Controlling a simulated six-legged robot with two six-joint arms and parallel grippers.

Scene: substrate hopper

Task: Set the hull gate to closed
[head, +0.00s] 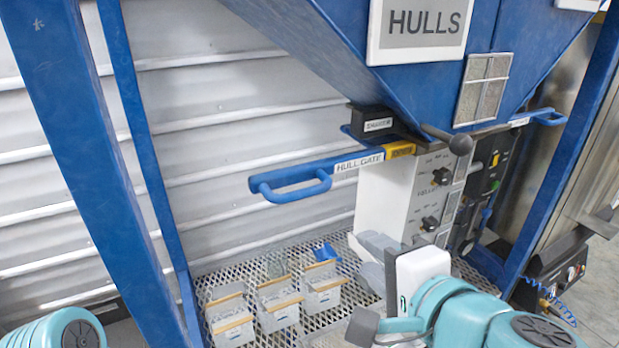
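The hull gate (358,163) is a flat blue slide labelled "HULL GATE" under the blue hopper (440,85) marked "HULLS". Its loop handle (290,187) sticks out to the left, well clear of the hopper. A yellow marked section (400,150) of the slide shows beside the hopper mouth; its small print is not readable. My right gripper (372,262), grey with a white housing, is low in front of the white control box, below and right of the handle and apart from it. Its finger gap is unclear. My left arm (70,330) shows only at the bottom left corner; its gripper is out of view.
A white control box (395,190) with knobs stands below the hopper. A black ball-ended lever (458,144) juts out in front. Several small clear bins (278,302) stand on a mesh shelf (252,270). Blue frame posts (85,150) stand left. Space around the handle is free.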

